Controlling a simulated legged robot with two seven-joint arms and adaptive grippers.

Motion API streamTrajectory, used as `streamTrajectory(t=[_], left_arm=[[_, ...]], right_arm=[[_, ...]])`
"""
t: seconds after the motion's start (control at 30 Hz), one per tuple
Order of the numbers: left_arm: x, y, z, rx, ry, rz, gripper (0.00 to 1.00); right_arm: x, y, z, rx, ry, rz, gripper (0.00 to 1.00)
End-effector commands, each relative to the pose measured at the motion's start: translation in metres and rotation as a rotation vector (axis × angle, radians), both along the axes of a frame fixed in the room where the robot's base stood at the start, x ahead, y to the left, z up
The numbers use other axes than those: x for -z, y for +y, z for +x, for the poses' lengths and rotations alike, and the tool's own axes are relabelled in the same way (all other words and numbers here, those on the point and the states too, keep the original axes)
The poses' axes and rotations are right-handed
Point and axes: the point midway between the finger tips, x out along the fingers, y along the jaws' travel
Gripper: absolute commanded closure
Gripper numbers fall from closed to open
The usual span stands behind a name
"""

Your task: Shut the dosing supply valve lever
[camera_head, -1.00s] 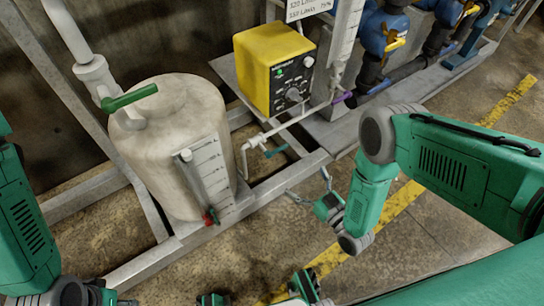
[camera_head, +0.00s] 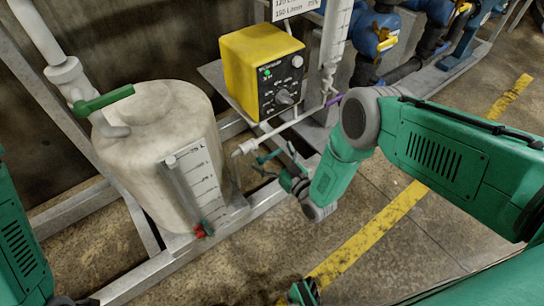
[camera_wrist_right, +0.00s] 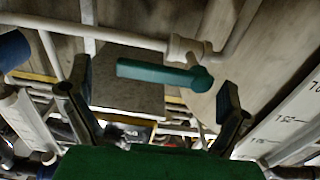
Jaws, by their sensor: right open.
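A teal valve lever (camera_head: 269,157) sits on the thin white pipe between the tank and the yellow pump. In the right wrist view the lever (camera_wrist_right: 158,73) lies crosswise between the two open fingers, with its pivot end at right. My right gripper (camera_head: 276,161) is open at the lever, its fingers either side of it. I see no clear grip, and contact cannot be told.
The white tank (camera_head: 155,150) has a green handle (camera_head: 104,99) above it and a red tap (camera_head: 203,229) low down. The yellow pump (camera_head: 262,65) stands behind the lever. A purple handle (camera_head: 333,101) is near my right forearm. Frame rails run below.

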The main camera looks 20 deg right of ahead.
Motion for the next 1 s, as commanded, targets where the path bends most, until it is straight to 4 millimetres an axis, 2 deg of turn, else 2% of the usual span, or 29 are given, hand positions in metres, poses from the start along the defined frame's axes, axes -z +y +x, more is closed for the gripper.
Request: streamTrajectory(t=[0.17, 0.2, 0.37, 0.4, 0.73, 1.0], left_arm=[[0.0, 0.0, 0.0, 0.0, 0.0, 0.0, 0.6], [0.0, 0.0, 0.0, 0.0, 0.0, 0.0, 0.6], [0.0, 0.0, 0.0, -0.001, 0.0, 0.0, 0.6], [0.0, 0.0, 0.0, -0.001, 0.0, 0.0, 0.6], [0.003, 0.0, 0.0, 0.0, 0.0, 0.0, 0.6], [0.013, 0.0, 0.0, 0.0, 0.0, 0.0, 0.6]], right_arm=[[-0.001, 0.002, 0.0, -0.001, 0.001, -0.001, 0.02], [-0.001, 0.002, 0.0, -0.001, 0.001, -0.001, 0.16], [-0.001, 0.002, 0.0, -0.001, 0.0, 0.0, 0.72], [-0.001, 0.002, 0.0, -0.002, 0.0, 0.0, 0.75], [0.002, 0.002, 0.0, -0.003, 0.016, 0.048, 0.75], [0.009, 0.0, 0.0, -0.001, 0.077, 0.213, 0.75]])
